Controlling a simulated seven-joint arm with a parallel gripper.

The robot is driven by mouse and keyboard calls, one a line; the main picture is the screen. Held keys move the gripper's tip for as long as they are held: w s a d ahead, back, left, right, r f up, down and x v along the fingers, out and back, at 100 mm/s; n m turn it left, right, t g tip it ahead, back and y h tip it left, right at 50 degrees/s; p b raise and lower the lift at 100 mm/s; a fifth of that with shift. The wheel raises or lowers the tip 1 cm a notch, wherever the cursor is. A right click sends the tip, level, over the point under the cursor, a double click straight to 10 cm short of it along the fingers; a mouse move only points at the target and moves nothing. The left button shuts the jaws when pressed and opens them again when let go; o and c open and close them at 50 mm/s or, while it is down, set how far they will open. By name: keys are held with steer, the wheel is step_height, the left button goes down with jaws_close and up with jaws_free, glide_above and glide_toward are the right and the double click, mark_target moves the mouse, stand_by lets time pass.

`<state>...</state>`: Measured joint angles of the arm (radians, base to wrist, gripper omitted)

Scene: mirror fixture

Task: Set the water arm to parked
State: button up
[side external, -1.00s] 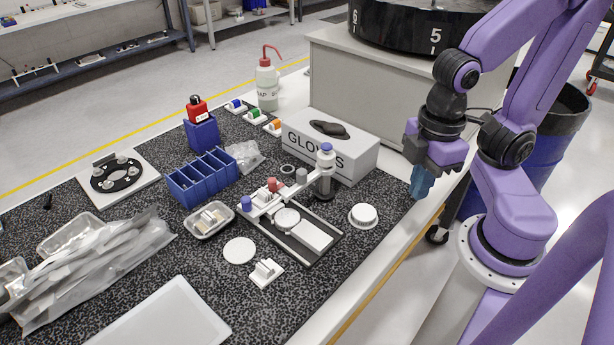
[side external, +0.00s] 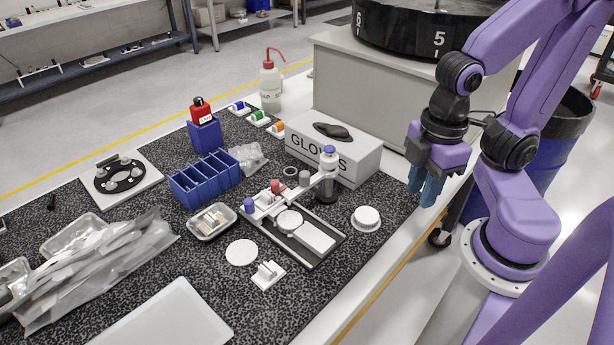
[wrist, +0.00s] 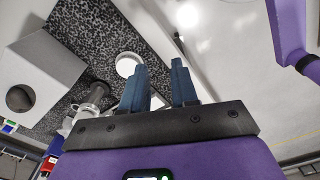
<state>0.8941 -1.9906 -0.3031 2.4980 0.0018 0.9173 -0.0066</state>
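The mirror fixture (side external: 312,237) lies on the speckled mat, with a dark base, a round disc and a white slab. A pale arm (side external: 304,189) reaches across its back from a blue-capped post (side external: 328,160) on the right toward a blue knob (side external: 248,205) and a red knob (side external: 275,187) on the left. It is probably the water arm; no label shows. My gripper (side external: 425,188) hangs over the right table edge, well right of the fixture and touching nothing. In the wrist view its blue fingers (wrist: 159,68) are apart and empty.
A glove box (side external: 345,160) stands close behind the fixture. A white round cap (side external: 365,218) lies between fixture and gripper. A white disc (side external: 241,252) and small white block (side external: 268,274) lie in front. Blue bins (side external: 205,180) and a wash bottle (side external: 270,88) stand farther back.

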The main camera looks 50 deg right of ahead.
steer(key=shift+o, duration=1)
steer(key=w+a+r+n, duration=0.4)
steer(key=w+a+r, duration=0.2)
steer(key=w, duration=0.5)
steer(key=shift+r, duration=0.95)
steer(key=n, duration=0.4)
glide_toward(305, 173)
step_height(305, 173, down, 9)
steer(key=shift+w+a+f, duration=0.15)
steer(key=shift+f, duration=0.05)
jaws_close()
